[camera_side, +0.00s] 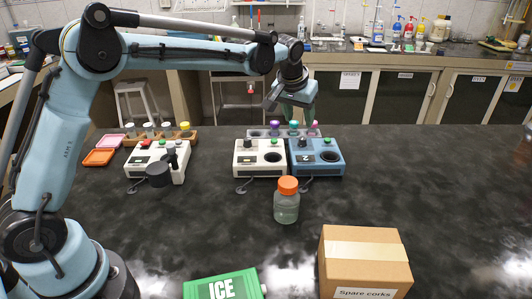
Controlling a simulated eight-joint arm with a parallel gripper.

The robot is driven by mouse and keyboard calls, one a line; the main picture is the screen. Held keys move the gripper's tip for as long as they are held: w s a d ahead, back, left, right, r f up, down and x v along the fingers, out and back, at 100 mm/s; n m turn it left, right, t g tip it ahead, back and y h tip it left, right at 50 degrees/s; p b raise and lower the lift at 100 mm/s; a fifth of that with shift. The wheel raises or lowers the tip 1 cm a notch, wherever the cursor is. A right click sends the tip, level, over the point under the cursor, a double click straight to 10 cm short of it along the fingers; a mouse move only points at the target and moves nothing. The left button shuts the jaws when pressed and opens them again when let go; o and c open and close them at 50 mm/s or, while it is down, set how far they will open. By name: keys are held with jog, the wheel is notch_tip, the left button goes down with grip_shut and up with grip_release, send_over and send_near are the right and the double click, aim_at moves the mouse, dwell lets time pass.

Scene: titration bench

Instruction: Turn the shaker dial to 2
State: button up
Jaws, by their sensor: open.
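Three small bench devices stand on the dark bench, and I cannot tell for sure which is the shaker. The left white device (172,174) has several small knobs or buttons on top and a black round part (159,174) at its front. The middle white device (246,168) has a dark knob (248,143) and a dark round opening. Dial numbers are too small to read. My gripper (291,108) is open and empty, above and behind the blue device.
A rack (260,133) with purple, teal and pink tops stands behind the middle devices, under my gripper. An orange-capped bottle (287,203) stands in front. A cardboard box (364,262) and green ICE box (222,286) are nearest. A vial rack (160,137) is back left. The right bench is clear.

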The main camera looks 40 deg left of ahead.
jog(key=shift+v, duration=1.65)
jog(key=s+a+r+m+t, duration=0.1)
jog(key=s+a+r, duration=0.15)
jog(key=s, duration=1.25)
jog(key=s+f+m+t+h, duration=0.1)
jog(key=s+f, duration=0.4)
jog(key=s, duration=0.6)
jog(key=shift+s+d+t, duration=0.25)
jog(key=shift+t, duration=0.15)
jog(key=shift+r, duration=0.1)
